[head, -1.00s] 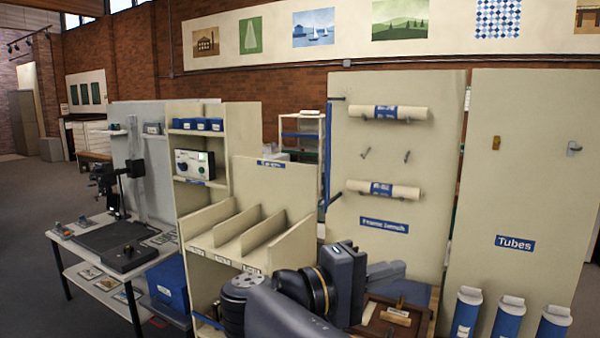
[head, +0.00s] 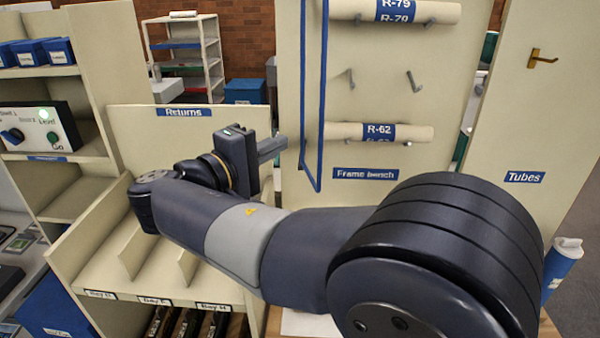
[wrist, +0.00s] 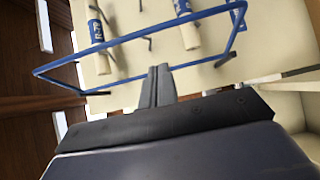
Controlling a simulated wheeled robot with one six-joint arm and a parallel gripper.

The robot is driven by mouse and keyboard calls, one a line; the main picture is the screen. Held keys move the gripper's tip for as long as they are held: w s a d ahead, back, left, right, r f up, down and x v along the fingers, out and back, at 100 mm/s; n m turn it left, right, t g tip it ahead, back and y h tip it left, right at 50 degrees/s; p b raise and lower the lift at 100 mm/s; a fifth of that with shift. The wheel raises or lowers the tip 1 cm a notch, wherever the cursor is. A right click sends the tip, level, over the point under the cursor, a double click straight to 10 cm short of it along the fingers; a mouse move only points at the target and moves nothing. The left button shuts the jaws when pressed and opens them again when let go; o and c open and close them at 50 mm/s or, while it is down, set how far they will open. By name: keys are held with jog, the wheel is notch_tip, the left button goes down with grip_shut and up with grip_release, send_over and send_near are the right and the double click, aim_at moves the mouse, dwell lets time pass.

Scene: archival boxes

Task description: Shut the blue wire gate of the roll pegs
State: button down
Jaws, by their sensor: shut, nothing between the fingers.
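The blue wire gate (head: 324,100) hangs at the left edge of the cream peg panel (head: 320,225) and stands out from it, swung open. In the wrist view its blue frame (wrist: 130,38) crosses the picture in front of the panel. The upper roll R-79 (head: 400,10) and the lower roll R-62 (head: 370,132) lie on pegs. Two pegs (head: 414,82) between them are bare. My gripper (head: 280,146) is shut and empty, just left of the gate's lower part. In the wrist view its fingers (wrist: 158,85) point toward the panel, near the gate's lower bar; contact cannot be told.
The Returns rack (head: 160,122) with slanted dividers stands left, under my arm. A shelf with blue boxes (head: 42,52) and a control unit (head: 38,128) is further left. The Tubes panel (head: 540,120), with a brass hook (head: 541,59), stands right.

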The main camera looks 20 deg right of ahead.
jog(key=d, duration=0.3)
jog(key=d+p, duration=0.1)
jog(key=d, duration=0.1)
jog(key=shift+w+d+r, duration=0.1)
jog(key=shift+w+d, duration=0.1)
jog(key=shift+w, duration=0.2)
